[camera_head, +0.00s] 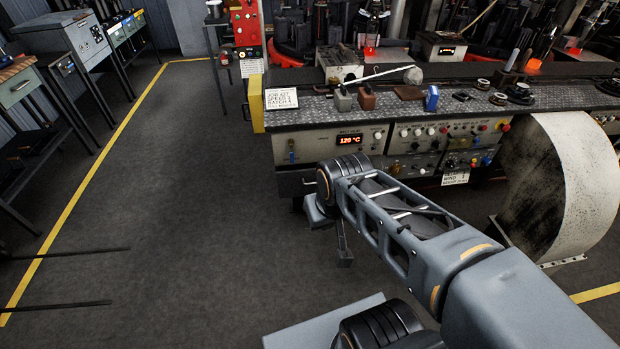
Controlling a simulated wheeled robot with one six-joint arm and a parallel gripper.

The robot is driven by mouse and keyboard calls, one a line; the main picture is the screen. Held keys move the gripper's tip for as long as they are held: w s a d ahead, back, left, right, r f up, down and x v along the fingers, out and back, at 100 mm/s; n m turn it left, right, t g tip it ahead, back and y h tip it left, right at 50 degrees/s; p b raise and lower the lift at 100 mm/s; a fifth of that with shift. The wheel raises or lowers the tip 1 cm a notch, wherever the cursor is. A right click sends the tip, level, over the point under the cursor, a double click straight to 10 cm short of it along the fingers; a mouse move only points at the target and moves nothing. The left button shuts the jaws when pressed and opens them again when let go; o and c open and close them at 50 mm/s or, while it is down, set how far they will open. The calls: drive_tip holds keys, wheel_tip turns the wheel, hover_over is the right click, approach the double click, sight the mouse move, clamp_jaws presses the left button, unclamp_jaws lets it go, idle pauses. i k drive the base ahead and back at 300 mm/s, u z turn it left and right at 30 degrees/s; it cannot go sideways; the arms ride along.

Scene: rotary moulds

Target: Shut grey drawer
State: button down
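No clearly open grey drawer shows. A plain grey front (291,182) sits low on the left part of the control bench, below the temperature display; my arm hides its right part, and I cannot tell whether it is a drawer or stands out. My gripper (341,246) hangs down at the end of my outstretched arm, in front of the bench's lower left part. Only part of it shows beyond my wrist. I cannot tell whether it is open or shut, and nothing clearly shows in it.
The control bench (345,112) carries small tools and blocks. A large pale curved drum (582,185) stands at the right. A red cabinet (246,22) is at the back. Benches with boxes line the left (68,36). The grey floor (170,225) between them is mostly clear.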

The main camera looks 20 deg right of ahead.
sight(296, 182)
drive_tip(key=u, duration=1.35)
drive_tip(key=i, duration=0.9)
drive_tip(key=z, duration=1.95)
